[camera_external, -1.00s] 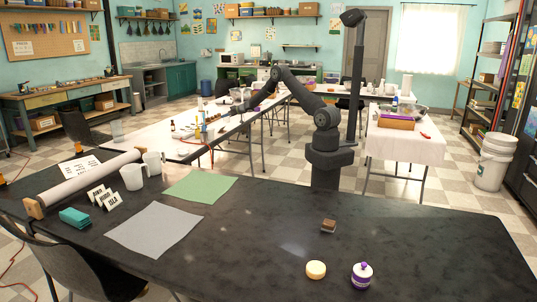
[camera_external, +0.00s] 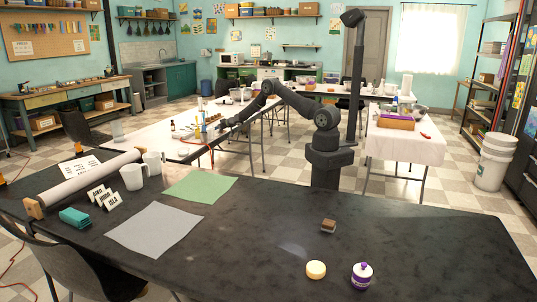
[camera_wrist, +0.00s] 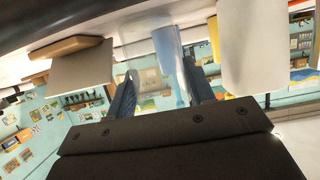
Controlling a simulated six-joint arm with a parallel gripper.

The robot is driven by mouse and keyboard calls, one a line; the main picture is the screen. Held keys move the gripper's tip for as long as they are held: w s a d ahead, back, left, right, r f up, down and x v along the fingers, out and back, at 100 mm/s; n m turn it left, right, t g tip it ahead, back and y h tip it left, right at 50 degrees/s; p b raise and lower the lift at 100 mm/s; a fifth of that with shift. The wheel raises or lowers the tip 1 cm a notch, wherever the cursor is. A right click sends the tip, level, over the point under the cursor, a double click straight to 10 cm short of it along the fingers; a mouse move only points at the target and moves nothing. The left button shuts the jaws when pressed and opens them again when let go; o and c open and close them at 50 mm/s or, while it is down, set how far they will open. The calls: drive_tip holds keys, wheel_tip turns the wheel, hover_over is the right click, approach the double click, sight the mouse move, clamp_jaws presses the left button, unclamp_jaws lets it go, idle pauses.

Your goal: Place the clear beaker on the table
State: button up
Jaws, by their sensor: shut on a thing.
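My gripper (camera_external: 222,127) is over the edge of the white-covered table behind the dark front table. In the wrist view my gripper (camera_wrist: 160,92) has its two fingers on either side of a clear, see-through beaker (camera_wrist: 150,68), shut on it. A blue object shows through or behind the beaker, so its outline is hard to follow. In the external view the held beaker is too small and faint to make out. Another clear cup (camera_external: 117,129) stands at the far left, apart from my gripper.
The dark table (camera_external: 260,225) has broad clear room at its middle and right. A green sheet (camera_external: 200,188) and grey sheet (camera_external: 153,228) lie on it. Small bottles (camera_external: 201,122) stand near my gripper; a white cylinder (camera_wrist: 252,45) is close in the wrist view.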

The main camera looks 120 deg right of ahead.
drive_tip(key=shift+f, duration=0.15)
drive_tip(key=o, duration=1.1)
drive_tip(key=shift+c, duration=0.2)
drive_tip(key=shift+r, duration=0.2)
drive_tip(key=v, duration=1.2)
drive_tip(key=shift+w+f, duration=0.1)
drive_tip(key=shift+f, duration=0.05)
